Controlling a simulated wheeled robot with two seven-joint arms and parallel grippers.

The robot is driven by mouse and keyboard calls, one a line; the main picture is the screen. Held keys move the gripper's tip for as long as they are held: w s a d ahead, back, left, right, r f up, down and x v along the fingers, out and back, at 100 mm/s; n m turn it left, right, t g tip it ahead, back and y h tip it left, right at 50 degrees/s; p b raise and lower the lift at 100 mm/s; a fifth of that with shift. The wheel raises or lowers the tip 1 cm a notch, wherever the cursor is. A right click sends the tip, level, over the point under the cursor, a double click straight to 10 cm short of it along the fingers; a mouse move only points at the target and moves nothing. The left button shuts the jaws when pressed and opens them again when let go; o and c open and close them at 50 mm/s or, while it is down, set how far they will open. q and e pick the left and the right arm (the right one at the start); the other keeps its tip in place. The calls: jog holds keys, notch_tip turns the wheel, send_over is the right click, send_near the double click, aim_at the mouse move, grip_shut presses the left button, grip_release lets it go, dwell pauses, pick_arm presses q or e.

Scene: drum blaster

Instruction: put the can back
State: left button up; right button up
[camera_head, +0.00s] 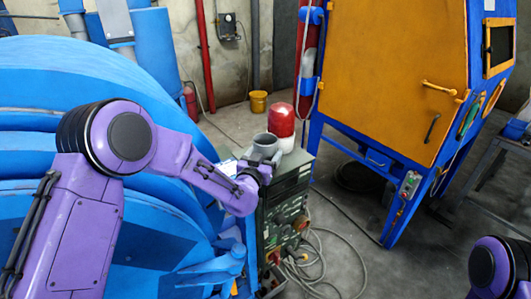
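A red can-like cylinder with a white lower part (281,124) stands upright on top of a dark green machine box (290,180). A grey, open-topped round piece (265,143) is just left of it, right at the end of my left arm. My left gripper (260,163) is over the box's top left edge, close to the red and white cylinder. Its fingers are small and partly hidden, so I cannot tell whether they hold the grey piece. Only a purple part of my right arm shows at the bottom right; its gripper is out of view.
A large blue drum machine (60,75) fills the left side. An orange cabinet on a blue frame (395,75) stands at the right. Cables (325,262) lie on the floor by the box. A yellow bucket (258,101) stands at the back wall.

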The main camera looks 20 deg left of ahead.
pick_arm(q)
jog(key=shift+f, duration=0.1)
jog(key=shift+f, duration=0.15)
jog(key=o, duration=1.2)
jog(key=shift+r, duration=0.3)
jog(key=shift+s+f, duration=0.15)
jog(key=shift+s, duration=0.15)
jog(key=s+b, duration=0.3)
jog(key=s, duration=0.8)
jog(key=shift+s+a+b, duration=0.15)
jog(key=shift+s+b, duration=0.1)
jog(key=shift+b, duration=0.1)
